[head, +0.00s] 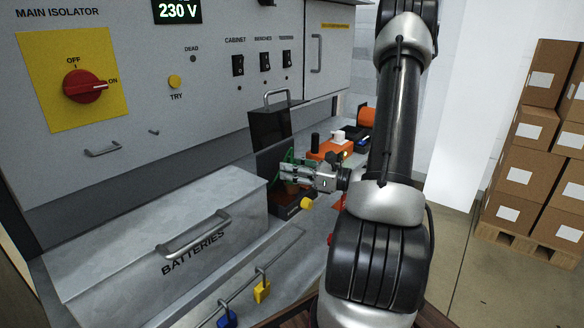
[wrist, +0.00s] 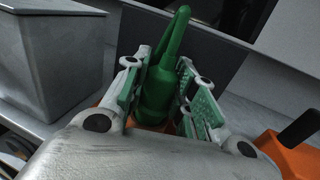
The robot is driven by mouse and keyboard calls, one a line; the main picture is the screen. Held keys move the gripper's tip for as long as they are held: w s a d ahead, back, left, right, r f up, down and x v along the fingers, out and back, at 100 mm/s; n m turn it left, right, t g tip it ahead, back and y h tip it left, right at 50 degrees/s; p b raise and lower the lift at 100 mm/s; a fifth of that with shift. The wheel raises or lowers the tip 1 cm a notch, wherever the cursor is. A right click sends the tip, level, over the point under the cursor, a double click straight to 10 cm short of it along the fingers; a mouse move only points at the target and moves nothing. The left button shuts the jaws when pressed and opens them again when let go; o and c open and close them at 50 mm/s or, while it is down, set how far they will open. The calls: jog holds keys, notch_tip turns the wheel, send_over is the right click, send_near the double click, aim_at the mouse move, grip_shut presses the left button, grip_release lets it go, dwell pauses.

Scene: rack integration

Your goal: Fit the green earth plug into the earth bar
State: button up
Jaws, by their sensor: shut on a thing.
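The green earth plug (wrist: 158,90) stands between the jaws of my gripper (wrist: 160,95), which are shut on it, with a green lead curving up from its top. Green also shows at my gripper (head: 290,172) in the head view, low over the bench beside the batteries box. Orange shows just below the plug in the wrist view. I cannot tell whether it belongs to the earth bar, and the plug's lower end is hidden.
The grey batteries box (head: 150,230) is left of my gripper. Orange items (head: 330,148) lie to the right on the bench. The isolator panel (head: 150,80) rises at the back. Stacked cartons (head: 535,130) stand at far right.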

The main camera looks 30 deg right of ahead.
jog(key=shift+f, duration=0.25)
jog(key=o, duration=1.1)
jog(key=v, duration=1.2)
jog(key=shift+f, duration=0.15)
